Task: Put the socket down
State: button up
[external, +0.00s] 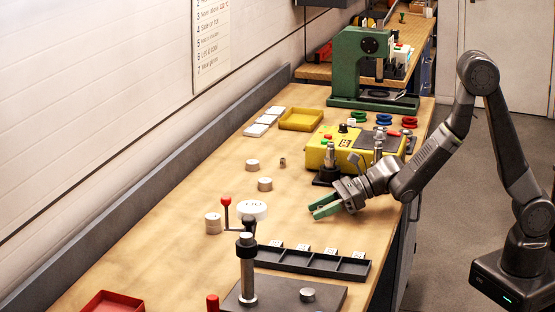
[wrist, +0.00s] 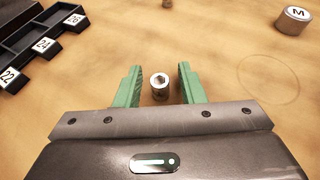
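The socket (wrist: 160,86) is a small silver metal cylinder with a dark hole in its top. In the wrist view it stands upright on the wooden bench between the two green fingers of my gripper (wrist: 159,88). A gap shows on each side of it, so the fingers are open and apart from it. In the external view my gripper (external: 325,207) is low over the bench, fingers pointing left; I cannot make out the socket between them there. A dark tray (external: 310,266) with white number tags lies nearer the camera; its tags 22, 24 and 26 show in the wrist view.
A weight marked M (wrist: 293,20) stands at the upper right of the wrist view, near a faint circle on the bench. A lever fixture (external: 248,270), a yellow box (external: 345,147) and a green press (external: 362,65) stand around.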

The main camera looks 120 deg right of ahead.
jog(key=shift+r, duration=0.25)
jog(key=v, duration=1.1)
jog(key=shift+s+r+b, duration=0.1)
jog(key=shift+s+b, duration=0.1)
jog(key=shift+b, duration=0.2)
jog(key=shift+o, duration=0.5)
jog(key=shift+s, duration=0.25)
